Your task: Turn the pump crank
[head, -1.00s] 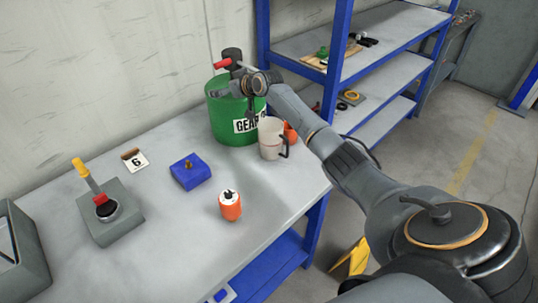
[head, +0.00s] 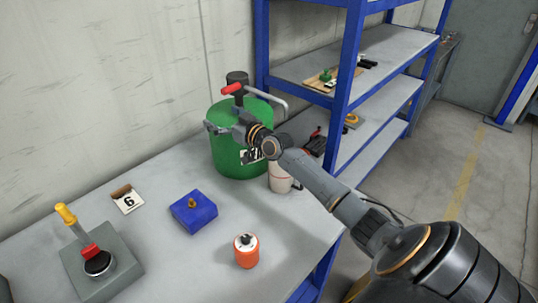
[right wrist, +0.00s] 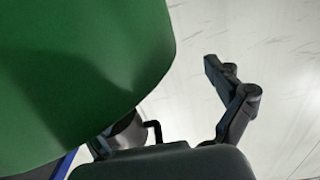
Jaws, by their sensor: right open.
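A green drum (head: 228,155) stands at the back of the workbench. A dark pump head (head: 237,80) sits on top of it, with a crank with a red grip (head: 232,88) sticking out to the left. A pale bent pipe (head: 270,97) runs from the pump to the right. My right gripper (head: 222,122) is open and empty, in front of the drum's upper part and below the red grip, apart from it. In the right wrist view, the drum (right wrist: 80,70) fills the upper left and one dark finger (right wrist: 232,95) shows at the right. My left gripper is not in view.
A light mug (head: 281,182) stands by the drum, partly behind my arm. Blue shelving (head: 350,90) stands at the right.

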